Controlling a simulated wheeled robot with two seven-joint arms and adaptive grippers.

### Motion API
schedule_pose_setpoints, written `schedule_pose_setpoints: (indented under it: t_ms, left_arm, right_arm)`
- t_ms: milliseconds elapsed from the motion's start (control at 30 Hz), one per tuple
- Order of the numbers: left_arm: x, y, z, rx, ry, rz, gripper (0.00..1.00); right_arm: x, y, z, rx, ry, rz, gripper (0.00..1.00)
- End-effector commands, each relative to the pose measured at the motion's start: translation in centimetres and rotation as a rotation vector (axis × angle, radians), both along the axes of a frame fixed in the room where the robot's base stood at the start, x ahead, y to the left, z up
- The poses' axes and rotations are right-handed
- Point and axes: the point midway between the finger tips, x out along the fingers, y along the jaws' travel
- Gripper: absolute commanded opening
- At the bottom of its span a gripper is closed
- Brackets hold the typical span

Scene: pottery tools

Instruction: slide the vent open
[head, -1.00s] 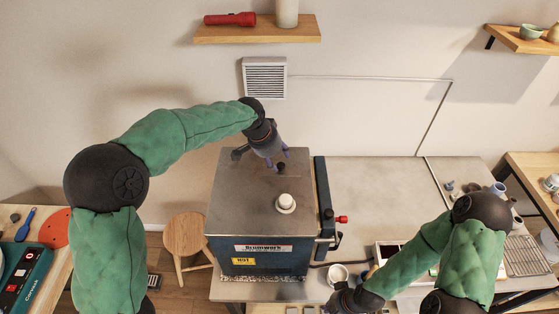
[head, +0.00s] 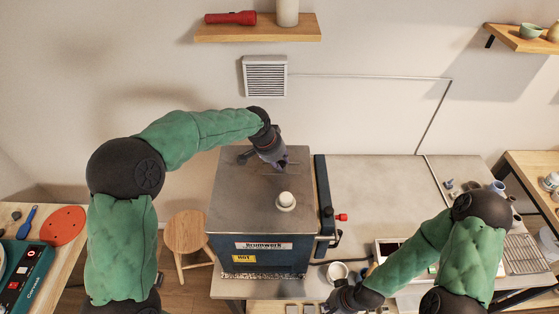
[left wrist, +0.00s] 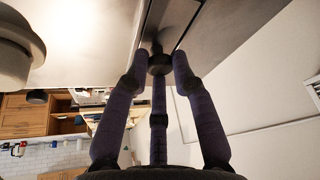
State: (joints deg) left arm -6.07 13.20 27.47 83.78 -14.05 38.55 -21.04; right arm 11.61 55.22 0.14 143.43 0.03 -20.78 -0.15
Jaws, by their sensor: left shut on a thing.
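The kiln (head: 235,195) is a blue box with a grey metal lid. Its vent slide (left wrist: 176,22) shows in the left wrist view as a darker strip in the lid with a small dark knob (left wrist: 158,64). My left gripper (head: 283,162) is low over the back right of the lid. In the left wrist view its purple fingers (left wrist: 158,75) are shut around the knob. In the head view the gripper hides the knob. I cannot tell how far the vent is open. My right gripper (head: 345,299) is at the bottom of the head view, its fingers unclear.
A white plug (head: 286,201) stands on the lid in front of my left gripper. A red-handled latch (head: 341,217) is on the kiln's right side. A wooden stool (head: 186,233) stands left of it. The grey worktop (head: 375,190) to the right is mostly clear at the back.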

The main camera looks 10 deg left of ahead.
Motion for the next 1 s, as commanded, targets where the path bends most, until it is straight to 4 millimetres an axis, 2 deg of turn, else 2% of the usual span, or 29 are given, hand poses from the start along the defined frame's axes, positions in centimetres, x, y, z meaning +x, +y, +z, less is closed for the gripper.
schedule_pose_setpoints:
  t_ms: [67,300,633,667,733,1000]
  left_arm:
    - [0.2,-0.4,0.1,0.0,-0.003,-0.001,0.0]
    - [1.0,-4.1,0.1,-0.001,-0.005,-0.002,0.0]
    - [1.1,-4.6,0.2,-0.003,-0.006,0.0,0.0]
    - [1.1,-4.6,0.2,-0.003,-0.006,0.0,0.31]
    - [1.1,-4.7,0.2,-0.003,-0.007,-0.001,0.5]
    - [1.0,-4.5,0.1,-0.001,-0.003,0.0,0.5]
  right_arm:
    - [0.0,0.0,0.0,0.0,0.0,0.0,0.0]
    - [0.0,0.0,-0.3,0.0,0.0,0.0,0.0]
    - [0.0,0.0,-0.3,0.0,0.0,0.0,0.0]
    - [0.0,0.0,-0.3,0.0,0.0,0.0,0.0]
    - [0.0,0.0,-0.3,0.0,0.0,0.0,0.0]
    - [0.0,0.0,-0.3,0.0,0.0,0.0,0.0]
